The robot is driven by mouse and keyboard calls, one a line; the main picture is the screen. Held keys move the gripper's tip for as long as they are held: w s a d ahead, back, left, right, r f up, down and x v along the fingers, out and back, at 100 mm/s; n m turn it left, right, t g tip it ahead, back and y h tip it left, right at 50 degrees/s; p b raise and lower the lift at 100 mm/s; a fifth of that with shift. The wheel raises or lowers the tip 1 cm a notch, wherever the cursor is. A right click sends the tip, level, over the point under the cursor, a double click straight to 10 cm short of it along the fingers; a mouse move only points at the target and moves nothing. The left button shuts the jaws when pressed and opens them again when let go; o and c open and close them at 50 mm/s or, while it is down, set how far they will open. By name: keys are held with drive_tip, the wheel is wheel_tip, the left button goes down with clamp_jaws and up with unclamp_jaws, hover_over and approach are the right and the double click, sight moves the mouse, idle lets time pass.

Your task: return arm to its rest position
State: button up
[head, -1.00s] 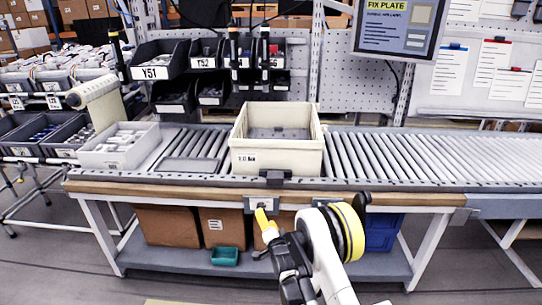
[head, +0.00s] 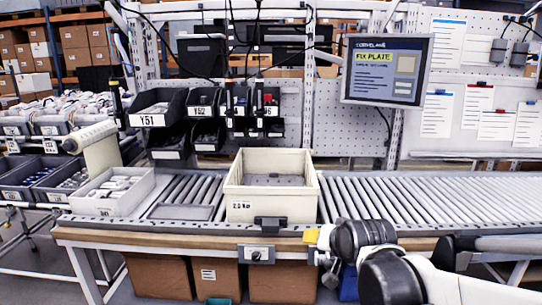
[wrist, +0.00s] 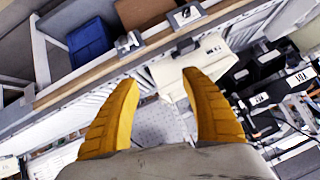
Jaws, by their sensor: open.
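My gripper (head: 316,244) is in front of the bench's front edge in the head view, right of the cream bin (head: 270,206). Its yellow fingers (wrist: 158,80) are spread apart in the wrist view, with nothing between them. My arm stretches off to the lower right of the head view. In the wrist view the cream bin (wrist: 212,58) shows beyond the fingertips, apart from them. In the head view the bin stands upright on the roller conveyor with a grey plate-like floor inside.
The roller conveyor (head: 430,195) is clear to the right. A white tray of parts (head: 112,192) stands left of the bin. Brown boxes (head: 160,277) and a blue crate (head: 348,284) sit under the bench. A screen (head: 387,70) hangs behind the conveyor.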

drive_tip(key=s+d+f+n+g, duration=0.1)
drive_tip(key=s+d, duration=0.2)
drive_tip(key=s, duration=0.8)
drive_tip(key=s+d+f+n+g+h, duration=0.1)
drive_tip(key=s+d+f+g, duration=0.1)
drive_tip(key=s, duration=1)
drive_tip(key=shift+s+d+n, duration=0.2)
drive_tip(key=shift+d+n, duration=0.1)
drive_tip(key=shift+d, duration=0.15)
